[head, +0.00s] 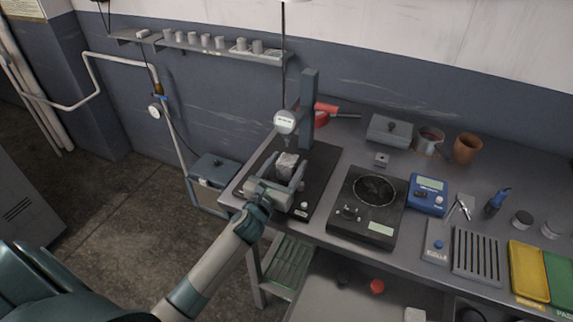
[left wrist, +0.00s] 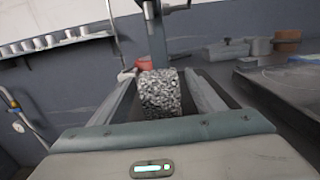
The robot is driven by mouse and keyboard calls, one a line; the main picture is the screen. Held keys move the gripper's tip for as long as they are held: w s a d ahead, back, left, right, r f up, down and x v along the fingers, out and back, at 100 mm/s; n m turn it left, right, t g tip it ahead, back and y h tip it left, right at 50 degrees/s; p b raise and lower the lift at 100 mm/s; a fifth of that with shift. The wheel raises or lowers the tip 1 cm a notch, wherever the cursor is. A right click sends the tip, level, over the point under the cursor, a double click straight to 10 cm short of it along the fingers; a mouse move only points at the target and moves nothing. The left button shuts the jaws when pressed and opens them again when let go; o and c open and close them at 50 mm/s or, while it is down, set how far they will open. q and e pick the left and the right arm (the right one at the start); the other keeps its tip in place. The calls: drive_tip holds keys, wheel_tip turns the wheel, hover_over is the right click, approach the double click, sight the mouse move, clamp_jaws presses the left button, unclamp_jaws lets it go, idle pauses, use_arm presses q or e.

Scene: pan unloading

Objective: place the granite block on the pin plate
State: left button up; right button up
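The granite block (head: 287,163), speckled grey and white, is at the dial-gauge stand, below its round dial (head: 285,121). My left gripper (head: 283,174) reaches it from the front. Whether the block's underside rests on anything is hidden. The dark plate device (head: 350,213) with a pale ring on top stands just right of the stand and may be the pin plate; its ring is empty. My right gripper is not in view.
The stand's grey column (head: 309,105) rises behind the block. A blue meter (head: 428,194), slotted rack (head: 477,255), yellow tray (head: 528,272) and clay pot (head: 467,148) stand further right on the bench.

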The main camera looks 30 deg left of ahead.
use_arm(q)
drive_tip(key=shift+s+d+f, duration=0.1)
drive_tip(key=shift+s+f, duration=0.1)
drive_tip(key=shift+f, duration=0.35)
drive_tip(key=shift+s+d+f, duration=0.1)
drive_tip(key=shift+s+f, duration=0.05)
drive_tip(key=shift+f, duration=0.4)
drive_tip(key=shift+s+f, duration=0.15)
drive_tip(key=shift+s, duration=0.25)
drive_tip(key=s+b, duration=0.1)
drive_tip(key=s, duration=0.3)
drive_tip(key=s+r+b, duration=0.1)
drive_tip(key=s, duration=0.4)
drive_tip(key=s+b, duration=0.2)
drive_tip(key=s, duration=0.3)
drive_tip(key=shift+d+r, duration=0.25)
drive_tip(key=shift+r, duration=0.05)
drive_tip(key=shift+s+r, duration=0.3)
drive_tip(key=shift+s, duration=0.65)
drive_tip(key=shift+s+f, duration=0.1)
